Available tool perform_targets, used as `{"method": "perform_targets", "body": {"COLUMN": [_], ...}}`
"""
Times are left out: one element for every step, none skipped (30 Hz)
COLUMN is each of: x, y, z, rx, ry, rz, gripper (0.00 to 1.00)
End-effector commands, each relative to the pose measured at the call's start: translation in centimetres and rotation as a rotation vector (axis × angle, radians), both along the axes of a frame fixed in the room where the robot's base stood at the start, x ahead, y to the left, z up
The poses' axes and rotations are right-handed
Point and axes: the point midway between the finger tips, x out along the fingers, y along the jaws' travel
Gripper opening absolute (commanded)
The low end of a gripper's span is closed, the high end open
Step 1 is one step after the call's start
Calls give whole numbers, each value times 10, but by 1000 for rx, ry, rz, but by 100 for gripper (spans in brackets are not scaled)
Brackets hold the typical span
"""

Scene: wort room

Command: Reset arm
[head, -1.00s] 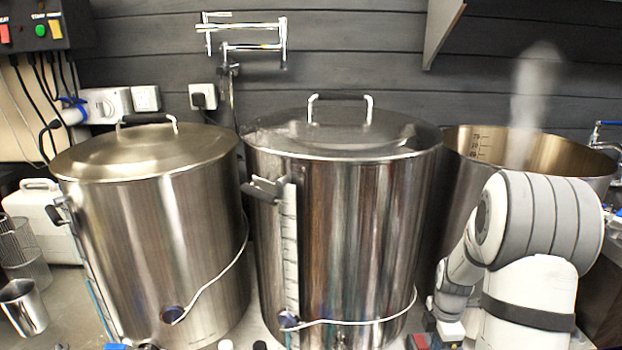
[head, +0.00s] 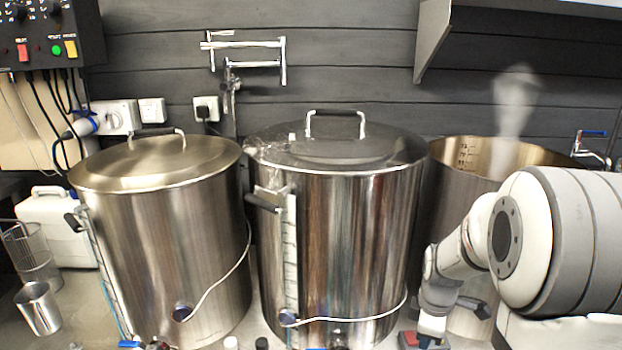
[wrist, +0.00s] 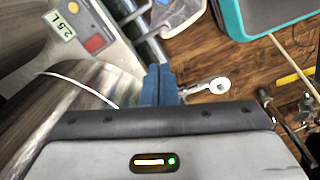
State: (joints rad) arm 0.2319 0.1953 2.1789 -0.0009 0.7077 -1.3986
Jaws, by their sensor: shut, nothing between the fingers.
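My gripper shows in the wrist view with its two blue fingers (wrist: 160,84) pressed together and nothing between them. In the head view my white and grey arm fills the lower right, in front of the open pot (head: 420,190). Its wrist points down near the bottom edge, and the fingertips are hard to make out there.
Two lidded steel kettles, left (head: 165,250) and middle (head: 350,235), stand beside the open steaming pot. A steel cup (head: 38,308) and a white jerrycan (head: 55,220) are at left.

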Motion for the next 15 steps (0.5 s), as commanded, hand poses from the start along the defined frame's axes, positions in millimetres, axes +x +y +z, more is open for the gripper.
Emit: {"method": "perform_targets", "body": {"x": [-7, -11, -19, -25, -32, -43, -51, -59, -70, -78, -87, -98, -105, -113, -122], "y": [8, 13, 20, 25, 31, 38, 44, 49, 56, 61, 65, 71, 75, 78, 82], "z": [27, 39, 56, 70, 84, 103, 115, 128, 144, 155, 166, 178, 187, 194, 203], "rx": [1, 3, 7, 11, 16, 24, 32, 39, 51, 60, 70, 84, 94, 104, 117], "ry": [-16, -24, -34, -43, -53, -66, -74, -84, -94, -103, -111, -120, -127, -131, -138], "rz": [-56, -98, -159, -211, -267, -345, -405, -464, -544, -602, -662, -736, -790, -841, -903], "gripper": [0, 0, 0, 0, 0, 0, 0, 0, 0, 0, 0, 0, 0, 0, 0]}}
